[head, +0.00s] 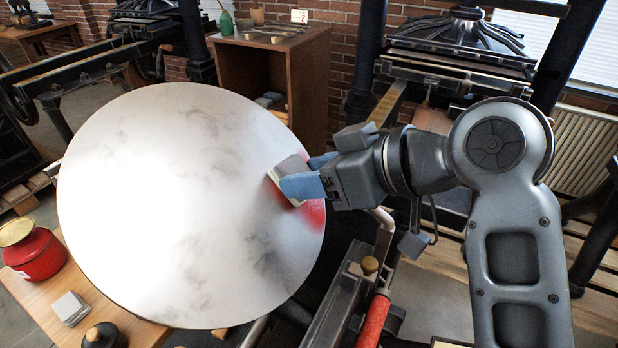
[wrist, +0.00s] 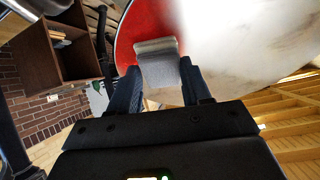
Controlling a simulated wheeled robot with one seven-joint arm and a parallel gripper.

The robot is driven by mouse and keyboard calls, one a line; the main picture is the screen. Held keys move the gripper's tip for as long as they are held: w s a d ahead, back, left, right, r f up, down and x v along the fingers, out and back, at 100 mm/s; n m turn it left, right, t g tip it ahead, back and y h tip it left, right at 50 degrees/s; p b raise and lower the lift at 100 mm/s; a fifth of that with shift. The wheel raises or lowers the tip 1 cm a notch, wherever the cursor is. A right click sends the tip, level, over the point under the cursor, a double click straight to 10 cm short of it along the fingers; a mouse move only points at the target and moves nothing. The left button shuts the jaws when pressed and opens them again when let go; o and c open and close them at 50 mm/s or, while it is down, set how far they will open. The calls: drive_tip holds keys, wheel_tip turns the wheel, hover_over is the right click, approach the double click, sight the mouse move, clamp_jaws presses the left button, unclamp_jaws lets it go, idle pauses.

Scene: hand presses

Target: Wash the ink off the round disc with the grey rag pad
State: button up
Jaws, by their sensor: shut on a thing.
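The round disc (head: 170,200) is large and pale, tilted on the press. Most of its face is bare metal with faint grey smudges. Red ink (head: 312,214) shows at its right edge, beside and below the pad. In the wrist view the red area (wrist: 146,22) covers the disc's left part, and the disc's right part (wrist: 240,35) is pale. My gripper (head: 302,174) has blue fingers shut on the grey rag pad (head: 290,167). The pad lies at the disc's right edge and seems to touch it. In the wrist view the pad (wrist: 158,65) sits between the fingertips over the red.
A red can (head: 36,256) with a brass top, a stack of grey pads (head: 70,308) and a black knobbed object (head: 102,335) stand on the wooden table at lower left. A red-handled lever (head: 372,320) lies below my gripper. A wooden cabinet (head: 258,85) stands behind the disc.

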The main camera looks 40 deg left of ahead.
drive_tip(key=shift+w+a, duration=0.15)
drive_tip(key=shift+w, duration=0.2)
drive_tip(key=shift+s, duration=0.1)
drive_tip(key=shift+s+d+f, duration=0.1)
drive_tip(key=shift+s+d, duration=0.05)
drive_tip(key=shift+s, duration=0.4)
drive_tip(key=shift+s+d, duration=0.1)
drive_tip(key=shift+s, duration=0.45)
drive_tip(key=shift+p, duration=0.3)
drive_tip(key=w+d+r+p, duration=0.1)
drive_tip(key=d+r+p, duration=0.3)
drive_tip(key=r, duration=0.1)
drive_tip(key=shift+r, duration=0.35)
